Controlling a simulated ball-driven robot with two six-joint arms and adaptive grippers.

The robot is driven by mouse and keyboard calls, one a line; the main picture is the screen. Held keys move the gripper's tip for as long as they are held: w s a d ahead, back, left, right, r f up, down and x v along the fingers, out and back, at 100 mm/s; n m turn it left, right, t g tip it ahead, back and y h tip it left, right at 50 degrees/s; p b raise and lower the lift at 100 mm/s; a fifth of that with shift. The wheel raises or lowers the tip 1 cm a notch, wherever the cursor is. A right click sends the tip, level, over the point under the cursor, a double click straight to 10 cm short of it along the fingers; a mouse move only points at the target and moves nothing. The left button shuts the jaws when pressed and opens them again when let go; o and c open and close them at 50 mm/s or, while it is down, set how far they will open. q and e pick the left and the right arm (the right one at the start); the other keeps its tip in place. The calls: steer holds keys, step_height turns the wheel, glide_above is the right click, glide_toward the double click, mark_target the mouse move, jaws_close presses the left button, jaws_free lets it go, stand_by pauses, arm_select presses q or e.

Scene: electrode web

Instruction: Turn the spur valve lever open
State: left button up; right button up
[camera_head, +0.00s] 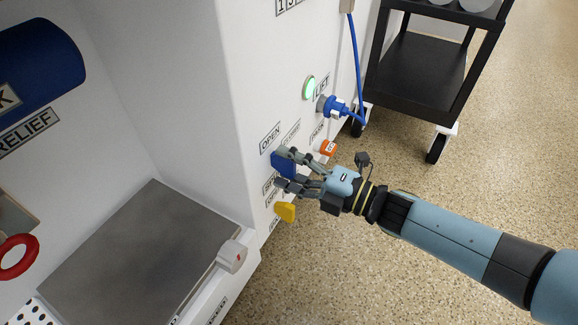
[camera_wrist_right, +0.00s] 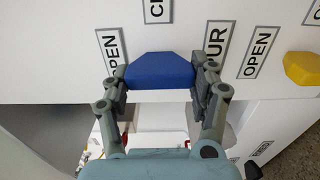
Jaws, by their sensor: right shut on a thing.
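The spur valve lever is the blue handle (camera_head: 285,165) on the white cabinet's side face, beside an OPEN label (camera_head: 270,139). In the right wrist view the blue lever (camera_wrist_right: 160,71) lies between my fingertips, with an OPEN label (camera_wrist_right: 110,50) to its left and a partly covered label ending in "PUR" (camera_wrist_right: 217,47) to its right. My right gripper (camera_head: 281,169) is shut on the lever, one finger at each end of it. The fingers hide parts of the lever and nearby labels. My left gripper is not in view.
A yellow lever (camera_head: 286,211) sits just below the blue one, and an orange knob (camera_head: 327,147) to its right. A blue plug with a cable (camera_head: 336,106) and a lit green button (camera_head: 310,87) are above. A black cart (camera_head: 418,75) stands at the back right.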

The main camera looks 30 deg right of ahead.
steer(key=shift+s+f, duration=0.1)
steer(key=shift+f, duration=0.05)
steer(key=o, duration=1.2)
steer(key=shift+d, duration=0.1)
steer(key=v, duration=1.2)
